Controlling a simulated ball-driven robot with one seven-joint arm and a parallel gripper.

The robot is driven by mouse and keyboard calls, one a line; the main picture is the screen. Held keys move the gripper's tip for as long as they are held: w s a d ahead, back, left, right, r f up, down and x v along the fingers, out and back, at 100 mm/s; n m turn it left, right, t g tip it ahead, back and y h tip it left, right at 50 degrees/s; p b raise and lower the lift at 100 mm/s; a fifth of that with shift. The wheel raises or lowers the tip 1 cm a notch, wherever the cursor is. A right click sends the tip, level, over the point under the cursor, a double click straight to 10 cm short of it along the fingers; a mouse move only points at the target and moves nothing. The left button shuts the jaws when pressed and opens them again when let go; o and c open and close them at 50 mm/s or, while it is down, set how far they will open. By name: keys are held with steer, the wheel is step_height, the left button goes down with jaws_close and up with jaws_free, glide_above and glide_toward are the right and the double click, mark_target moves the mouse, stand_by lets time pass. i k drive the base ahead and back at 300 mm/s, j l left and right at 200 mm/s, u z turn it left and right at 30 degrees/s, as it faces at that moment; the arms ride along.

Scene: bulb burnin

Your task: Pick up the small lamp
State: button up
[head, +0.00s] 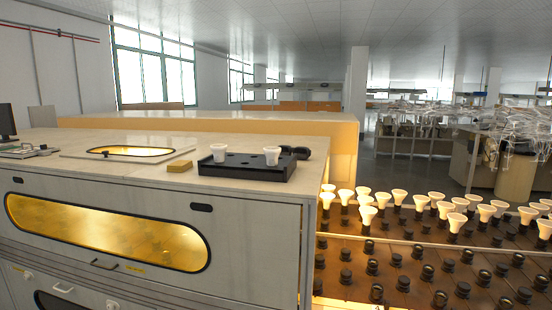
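Two small white lamp-like pieces, wider at the top, stand upright on a black tray (245,172) on the cabinet top. The left white lamp (219,152) is near the tray's left end. The right white lamp (272,155) is near its right end. I cannot tell which one is the small lamp. Several lit reflector lamps, such as this near one (366,214), stand in the rack to the right. My gripper is not in view.
The pale cabinet top (120,180) holds a yellow block (179,166), an oval window (130,151) and a dark rounded object (297,152) behind the tray. The brown rack (345,285) has several empty black sockets. A yellowish wall (230,130) stands behind.

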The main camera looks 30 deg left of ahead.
mark_target(271, 154)
steer(key=j, duration=0.6)
steer(key=k+j+z, duration=0.1)
steer(key=j, duration=1.05)
steer(key=k+j+z, duration=0.15)
steer(key=j, duration=1.05)
